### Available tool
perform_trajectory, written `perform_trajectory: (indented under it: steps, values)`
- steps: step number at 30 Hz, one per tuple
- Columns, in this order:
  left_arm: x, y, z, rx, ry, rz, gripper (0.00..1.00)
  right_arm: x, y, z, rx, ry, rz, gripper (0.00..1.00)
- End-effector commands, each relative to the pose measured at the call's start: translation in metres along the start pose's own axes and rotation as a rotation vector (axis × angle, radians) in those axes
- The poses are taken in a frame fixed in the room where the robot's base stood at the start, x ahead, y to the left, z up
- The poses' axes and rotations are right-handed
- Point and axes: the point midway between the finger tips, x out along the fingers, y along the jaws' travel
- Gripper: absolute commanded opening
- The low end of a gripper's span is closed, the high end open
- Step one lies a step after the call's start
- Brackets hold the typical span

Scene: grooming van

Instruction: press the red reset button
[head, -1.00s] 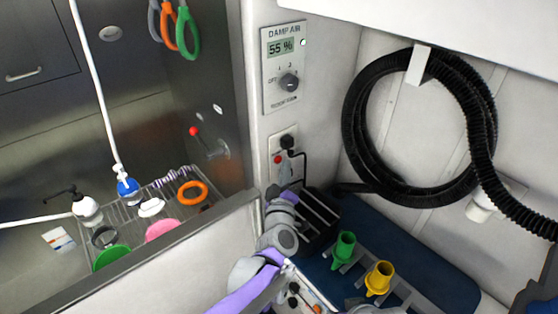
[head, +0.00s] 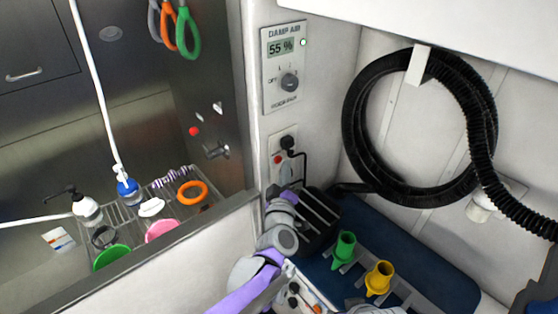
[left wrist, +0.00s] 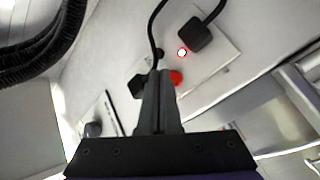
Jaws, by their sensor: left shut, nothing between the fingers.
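The red reset button (head: 278,159) is a small round button on a white wall plate (head: 274,143), below a black plug. In the left wrist view the red button (left wrist: 176,78) shows just right of my fingertips, partly hidden behind them. My left gripper (head: 286,177) is shut and empty, pointing at the plate just below the button in the head view. Its closed fingers (left wrist: 159,76) also fill the middle of the left wrist view. I cannot tell whether the tips touch the button or plate. My right gripper is not in view.
A black plug (head: 287,142) with a hanging cord sits just above the button. A black slatted box (head: 318,212) stands right of my gripper. A coiled black hose (head: 356,150) hangs at right. A panel with a dial (head: 284,68) is above. A metal tub wall (head: 225,214) lies left.

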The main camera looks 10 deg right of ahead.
Motion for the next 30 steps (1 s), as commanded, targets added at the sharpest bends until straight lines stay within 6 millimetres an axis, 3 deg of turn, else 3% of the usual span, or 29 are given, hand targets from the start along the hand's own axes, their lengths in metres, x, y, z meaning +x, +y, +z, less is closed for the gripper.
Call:
perform_trajectory:
  steps: [30]
  values:
    - [0.0072,-0.0051,-0.0053,0.000,0.000,0.000,0.00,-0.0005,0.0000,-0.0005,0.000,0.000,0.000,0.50]
